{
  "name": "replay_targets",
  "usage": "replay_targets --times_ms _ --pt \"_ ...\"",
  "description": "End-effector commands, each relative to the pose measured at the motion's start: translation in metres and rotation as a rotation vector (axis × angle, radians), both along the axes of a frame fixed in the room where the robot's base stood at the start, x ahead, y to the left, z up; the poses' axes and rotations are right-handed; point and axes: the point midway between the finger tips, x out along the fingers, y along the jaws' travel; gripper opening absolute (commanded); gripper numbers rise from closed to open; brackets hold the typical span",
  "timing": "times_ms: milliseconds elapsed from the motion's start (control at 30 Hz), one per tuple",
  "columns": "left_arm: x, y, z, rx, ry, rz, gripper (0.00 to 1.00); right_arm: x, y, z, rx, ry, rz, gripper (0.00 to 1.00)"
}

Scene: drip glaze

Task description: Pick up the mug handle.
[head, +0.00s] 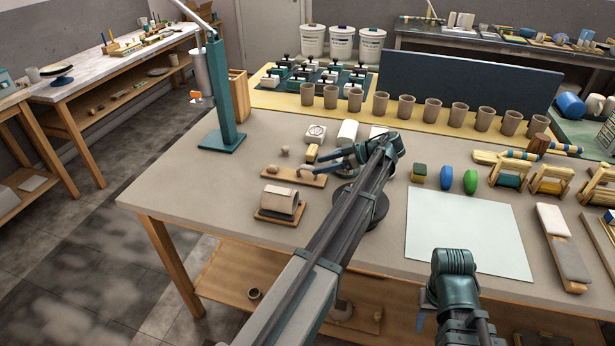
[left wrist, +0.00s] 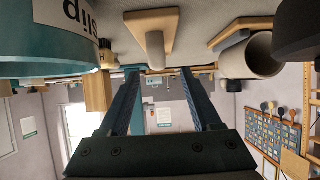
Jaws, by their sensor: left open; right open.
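The mug handle (head: 306,168) is a small tan clay piece on a wooden board (head: 285,178) at the table's left. In the left wrist view the handle (left wrist: 155,48) is a pale strip, ahead of the fingers and roughly in line with the gap between them. My left gripper (head: 324,159) is open and empty, just right of the board, pointing left. Its two fingers (left wrist: 160,75) show apart in the wrist view. A clay mug (head: 281,200) lies on its side on another board in front; it also shows in the wrist view (left wrist: 248,55). My right gripper (head: 424,312) is open, low at the front edge, partly hidden.
A teal pot marked "Slip" (left wrist: 50,45) is close on the left in the wrist view. A teal stand (head: 222,95) rises behind the handle's board. Several clay cups (head: 380,104) line the back. A pale sheet (head: 467,235) lies bare at the right.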

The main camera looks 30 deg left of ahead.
Motion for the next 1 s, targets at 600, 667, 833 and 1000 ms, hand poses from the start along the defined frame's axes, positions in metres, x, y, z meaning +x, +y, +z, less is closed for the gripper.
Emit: replay_targets --times_ms 600,667,833,1000 --pt "-0.006 0.037 -0.02 0.0 0.0 0.001 0.65 0.0 0.0 -0.02 0.0 0.0 0.0 0.5" --pt "-0.008 0.044 -0.025 0.0 0.0 0.001 0.65 0.0 0.0 -0.025 0.0 0.0 0.0 0.5" --pt "-0.01 0.054 -0.028 0.0 0.001 0.0 0.65 0.0 0.0 -0.028 0.0 0.0 0.0 0.5" --pt "-0.009 0.054 -0.027 -0.001 0.0 -0.001 0.61 0.0 0.0 -0.027 0.0 0.0 0.0 0.5"
